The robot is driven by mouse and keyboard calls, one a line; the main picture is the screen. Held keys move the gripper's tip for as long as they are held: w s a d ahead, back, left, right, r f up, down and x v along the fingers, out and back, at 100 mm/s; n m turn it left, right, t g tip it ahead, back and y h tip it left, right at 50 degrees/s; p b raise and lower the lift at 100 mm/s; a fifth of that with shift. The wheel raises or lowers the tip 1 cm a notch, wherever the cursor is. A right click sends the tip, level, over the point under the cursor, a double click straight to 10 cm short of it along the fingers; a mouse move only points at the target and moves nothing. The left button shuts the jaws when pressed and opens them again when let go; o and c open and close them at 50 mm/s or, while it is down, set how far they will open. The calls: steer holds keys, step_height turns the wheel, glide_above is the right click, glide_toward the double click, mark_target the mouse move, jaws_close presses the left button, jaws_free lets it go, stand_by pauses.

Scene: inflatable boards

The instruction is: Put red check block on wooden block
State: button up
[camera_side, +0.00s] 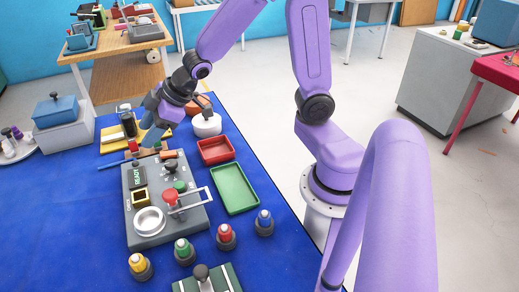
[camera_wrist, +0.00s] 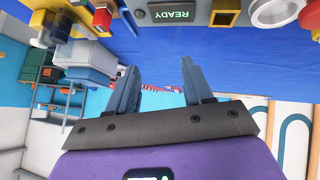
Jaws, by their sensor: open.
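My gripper (camera_side: 150,130) is open, low over the far end of the blue table in the side view. In the wrist view its two blue-grey fingers (camera_wrist: 158,88) stand apart with nothing between them. A small red block (camera_side: 133,147) sits just below and left of the fingers in the side view, partly hidden; its check pattern is too small to make out. A red piece also shows at the top of the wrist view (camera_wrist: 102,18), outside the fingers. A tan, wood-coloured piece (camera_side: 147,153) lies close to the red block, mostly covered by my gripper; I cannot tell its shape.
A grey control panel (camera_side: 143,227) marked READY, with knobs and a red lever, stands in front of my gripper. A red tray (camera_side: 216,150), a green tray (camera_side: 234,188) and a white round container (camera_side: 207,125) lie to the right. The table's left front is clear.

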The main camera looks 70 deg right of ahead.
steer(key=s+d+n+g+h, duration=0.2)
steer(key=s+g, duration=0.5)
steer(key=s, duration=1.9)
steer(key=shift+s+n+h, duration=0.4)
steer(key=shift+n+h, duration=0.2)
steer(key=shift+h, duration=0.1)
